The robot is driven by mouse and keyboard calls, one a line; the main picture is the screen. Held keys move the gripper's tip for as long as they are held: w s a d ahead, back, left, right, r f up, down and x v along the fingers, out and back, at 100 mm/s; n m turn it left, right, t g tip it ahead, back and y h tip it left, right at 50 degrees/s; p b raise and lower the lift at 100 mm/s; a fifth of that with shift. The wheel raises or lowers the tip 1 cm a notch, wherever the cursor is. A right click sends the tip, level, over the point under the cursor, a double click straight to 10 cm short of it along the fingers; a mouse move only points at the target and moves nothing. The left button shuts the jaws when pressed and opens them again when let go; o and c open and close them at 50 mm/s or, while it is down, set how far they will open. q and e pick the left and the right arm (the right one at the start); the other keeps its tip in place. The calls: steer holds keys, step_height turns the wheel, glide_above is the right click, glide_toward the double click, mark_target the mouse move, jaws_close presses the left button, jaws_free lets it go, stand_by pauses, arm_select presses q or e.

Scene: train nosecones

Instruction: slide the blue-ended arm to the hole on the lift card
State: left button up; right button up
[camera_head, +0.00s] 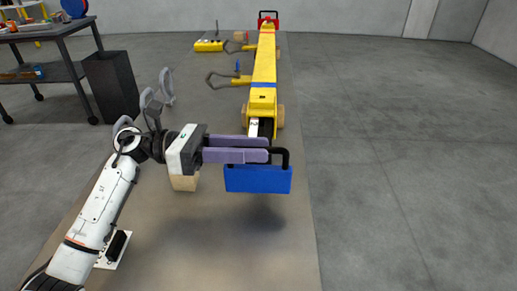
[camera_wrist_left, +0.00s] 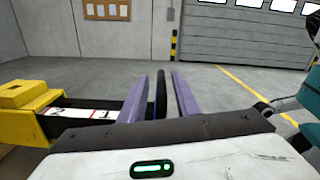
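The blue end block (camera_head: 258,180) of the sliding arm is at the near end of the long yellow beam (camera_head: 264,65), with a black handle (camera_head: 281,153) on top. A dark bar with a white numbered card (camera_head: 254,127) comes out of the beam. In the left wrist view the card (camera_wrist_left: 95,113) shows a 2, a 1 and a red mark. My left gripper (camera_head: 268,149) has its purple fingers on either side of the handle (camera_wrist_left: 161,95), with slim gaps, so it looks open around it. The hole is not clearly visible. My right gripper is not in view.
The beam stands on a long brown table (camera_head: 210,235); its right edge is near the beam. Hooked grey handles (camera_head: 222,79) stick out left of the beam. A wooden block (camera_head: 184,182) sits below my gripper. A dark cabinet (camera_head: 111,85) and workbench stand at left.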

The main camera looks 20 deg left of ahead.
arm_select(q)
steer(key=b+v, duration=0.1)
steer(key=v, duration=0.8)
steer(key=shift+b, duration=0.35)
steer(key=shift+d, duration=0.1)
